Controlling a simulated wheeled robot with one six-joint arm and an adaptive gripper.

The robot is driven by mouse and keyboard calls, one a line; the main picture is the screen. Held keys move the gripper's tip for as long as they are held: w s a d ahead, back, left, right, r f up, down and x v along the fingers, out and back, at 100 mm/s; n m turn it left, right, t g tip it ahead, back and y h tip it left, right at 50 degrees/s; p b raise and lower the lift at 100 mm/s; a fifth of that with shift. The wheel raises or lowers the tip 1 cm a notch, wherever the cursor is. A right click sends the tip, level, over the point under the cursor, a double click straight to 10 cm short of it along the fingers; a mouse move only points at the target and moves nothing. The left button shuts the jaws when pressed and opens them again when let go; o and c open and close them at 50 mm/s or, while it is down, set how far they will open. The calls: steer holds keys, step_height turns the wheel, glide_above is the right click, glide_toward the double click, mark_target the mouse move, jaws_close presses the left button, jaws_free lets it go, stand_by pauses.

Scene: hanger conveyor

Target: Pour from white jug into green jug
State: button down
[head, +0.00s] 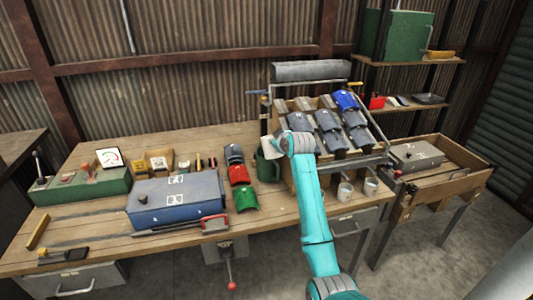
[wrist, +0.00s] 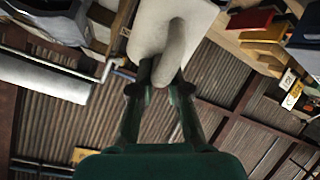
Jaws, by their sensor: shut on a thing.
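The white jug (head: 268,147) is held off the bench at the end of my arm, just left of the rack. In the wrist view its pale body and handle (wrist: 174,50) fill the top middle. My gripper (wrist: 160,88) is shut on that handle; in the head view it (head: 281,145) is largely hidden by my wrist. The green jug (head: 267,169) stands on the bench directly below the white jug in the picture, which overlaps its top. The white jug looks tilted. The green jug's opening is hidden, and no stream shows.
A rack with blue and grey pieces (head: 329,120) stands close on the right. Two pale mugs (head: 345,191) are at the bench's front edge. Red and green curved pieces (head: 245,198) and a blue-grey box (head: 176,200) lie to the left.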

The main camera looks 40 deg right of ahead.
steer(key=shift+r, duration=0.1)
steer(key=shift+w+d+r+g+y, duration=0.2)
steer(key=shift+r+g+y, duration=0.1)
steer(key=shift+g, duration=0.3)
steer(key=shift+w+r, duration=0.1)
steer(key=shift+w, duration=0.05)
steer(key=shift+g+y, duration=0.3)
steer(key=shift+g, duration=0.2)
steer(key=shift+w+d+r, duration=0.1)
steer(key=shift+w+r, duration=0.05)
steer(key=shift+w+d+r+g, duration=0.1)
steer(key=shift+w+g, duration=0.1)
steer(key=shift+g, duration=0.4)
steer(key=shift+w, duration=0.1)
